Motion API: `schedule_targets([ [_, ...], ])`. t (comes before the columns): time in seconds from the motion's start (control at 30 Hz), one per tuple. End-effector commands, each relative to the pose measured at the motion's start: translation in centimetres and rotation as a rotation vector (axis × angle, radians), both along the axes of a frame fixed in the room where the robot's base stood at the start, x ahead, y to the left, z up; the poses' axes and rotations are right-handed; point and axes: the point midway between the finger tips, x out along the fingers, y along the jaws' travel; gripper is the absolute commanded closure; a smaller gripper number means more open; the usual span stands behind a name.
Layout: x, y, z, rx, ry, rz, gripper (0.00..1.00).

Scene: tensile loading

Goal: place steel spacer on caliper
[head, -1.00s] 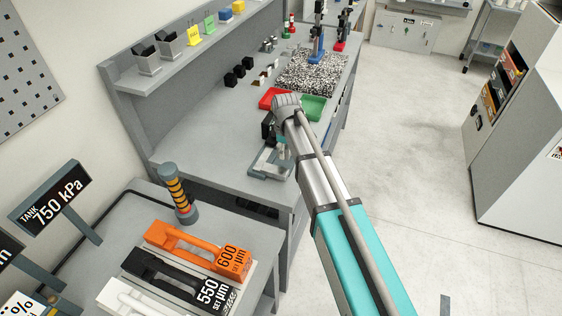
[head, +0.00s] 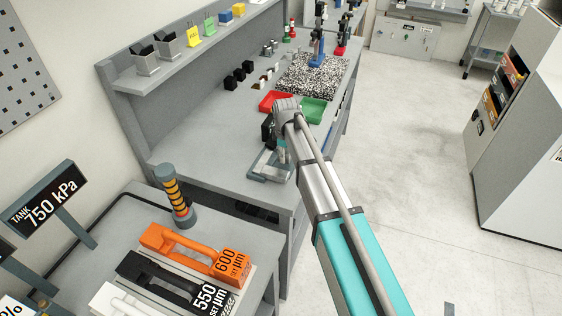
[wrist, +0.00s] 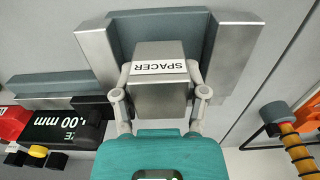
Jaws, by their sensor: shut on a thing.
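The steel spacer is a grey metal block (wrist: 158,98) with a white SPACER label. My gripper (wrist: 160,82) is shut on it, one finger on each side, in the wrist view. The caliper lies directly beyond the spacer, with a blue-grey body (wrist: 155,24) and bright steel jaws (wrist: 97,52) to either side of the block. Whether the spacer touches the caliper cannot be told.
A black display (wrist: 60,126) sits left of my gripper. An orange-banded post (head: 176,200) stands on the near table beside orange and black gauge holders (head: 190,250). Red (head: 273,101) and green (head: 312,110) trays lie beyond the caliper. The bench left of it is clear.

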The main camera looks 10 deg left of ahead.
Motion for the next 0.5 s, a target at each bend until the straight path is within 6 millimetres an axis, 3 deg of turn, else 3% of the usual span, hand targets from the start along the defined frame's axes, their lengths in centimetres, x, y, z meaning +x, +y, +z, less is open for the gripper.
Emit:
schedule_targets([
  [0.2,-0.1,0.0,-2.1,0.0,0.0,0.0,1.0],
  [0.5,-0.1,0.0,-2.4,0.0,0.0,0.0,1.0],
])
